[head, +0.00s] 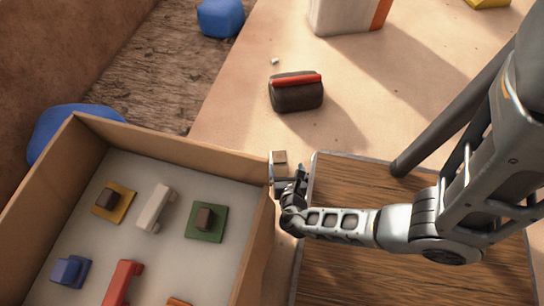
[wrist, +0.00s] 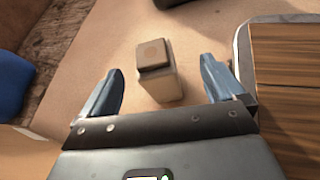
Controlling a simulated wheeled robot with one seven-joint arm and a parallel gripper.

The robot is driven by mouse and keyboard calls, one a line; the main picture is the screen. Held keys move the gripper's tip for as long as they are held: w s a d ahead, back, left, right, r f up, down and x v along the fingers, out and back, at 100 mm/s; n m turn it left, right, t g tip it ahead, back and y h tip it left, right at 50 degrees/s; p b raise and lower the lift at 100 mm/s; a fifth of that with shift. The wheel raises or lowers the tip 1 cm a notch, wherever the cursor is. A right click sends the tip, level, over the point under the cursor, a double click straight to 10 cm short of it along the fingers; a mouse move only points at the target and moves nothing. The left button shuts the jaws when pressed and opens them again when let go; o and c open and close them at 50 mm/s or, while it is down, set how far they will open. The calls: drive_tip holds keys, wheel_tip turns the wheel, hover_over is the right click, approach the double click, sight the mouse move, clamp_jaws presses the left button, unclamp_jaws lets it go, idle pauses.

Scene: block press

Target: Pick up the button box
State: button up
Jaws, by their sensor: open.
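The button box (wrist: 163,88) is a small pale block with a brown top that bears a faint round mark. In the wrist view it stands upright between the two spread fingers of my gripper (wrist: 164,66), with a gap on each side. In the head view its brown top (head: 280,157) shows just beyond my gripper (head: 286,178), and its lower part is mostly hidden. My gripper is open and holds nothing.
A cardboard tray (head: 178,139) with several coloured pieces lies close left of the box. A wooden board (head: 380,270) with a grey edge is close right. A dark block with a red bar (head: 296,92) stands beyond. Tan surface between is clear.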

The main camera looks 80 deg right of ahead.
sight(279, 158)
drive_tip(key=shift+w+d+f+n+h+b, duration=0.4)
drive_tip(key=shift+w+d+f, duration=0.1)
drive_tip(key=shift+w+f, duration=0.3)
drive_tip(key=shift+w+d, duration=0.2)
drive_tip(key=shift+d, duration=0.15)
drive_tip(key=b+x, duration=0.3)
drive_tip(key=x, duration=0.3)
drive_tip(key=shift+w+d+f, duration=0.1)
drive_tip(key=shift+w+d, duration=0.1)
drive_tip(key=shift+d, duration=0.25)
drive_tip(key=shift+c, duration=0.3)
clamp_jaws()
